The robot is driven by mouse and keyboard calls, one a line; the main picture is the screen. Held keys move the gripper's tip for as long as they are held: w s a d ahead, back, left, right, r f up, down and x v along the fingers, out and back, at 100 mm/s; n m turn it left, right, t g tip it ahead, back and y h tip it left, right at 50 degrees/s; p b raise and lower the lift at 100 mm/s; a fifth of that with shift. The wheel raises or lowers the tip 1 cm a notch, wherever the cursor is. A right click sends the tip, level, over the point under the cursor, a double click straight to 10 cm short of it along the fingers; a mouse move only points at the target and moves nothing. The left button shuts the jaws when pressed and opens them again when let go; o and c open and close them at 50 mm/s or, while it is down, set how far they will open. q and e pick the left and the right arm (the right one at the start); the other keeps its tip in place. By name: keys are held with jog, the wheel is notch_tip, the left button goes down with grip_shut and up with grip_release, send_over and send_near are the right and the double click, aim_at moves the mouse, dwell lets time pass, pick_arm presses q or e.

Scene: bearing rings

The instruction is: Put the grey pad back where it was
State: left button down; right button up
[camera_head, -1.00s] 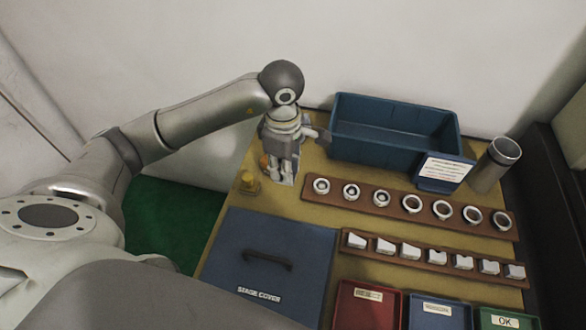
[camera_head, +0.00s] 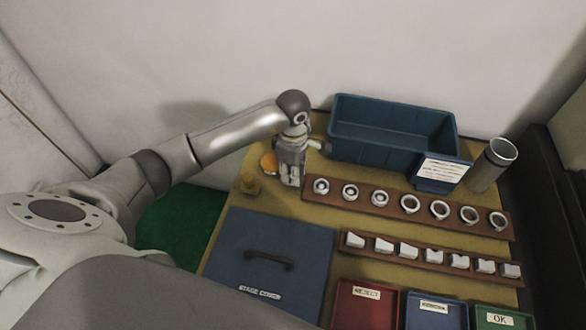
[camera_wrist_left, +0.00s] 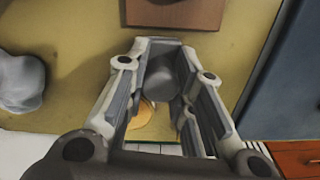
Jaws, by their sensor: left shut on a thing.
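My left gripper (camera_head: 291,180) points down over the left back part of the yellow table, between the row of rings and a round orange thing (camera_head: 268,163). In the left wrist view, its fingers (camera_wrist_left: 168,85) are closed on a dark grey thing (camera_wrist_left: 165,77), which I take to be the grey pad. The fingers hide part of it, and the head view does not show it clearly. Whether it touches the table I cannot tell. The orange thing also shows in the left wrist view (camera_wrist_left: 141,113), beyond the fingers. My right gripper is out of view.
A brown board (camera_head: 335,195) with several rings lies right of the gripper. A blue bin (camera_head: 390,150) stands behind it.

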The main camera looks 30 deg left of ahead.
pick_arm(q)
jog(key=shift+f, duration=0.25)
jog(key=c, duration=1.3)
grip_release()
jog(key=shift+r, duration=0.1)
jog(key=shift+o, duration=0.2)
jog(key=shift+r, duration=0.25)
jog(key=shift+w+r, duration=0.1)
jog(key=shift+r, duration=0.3)
notch_tip(320, 180, up, 11)
jog(key=b, duration=0.1)
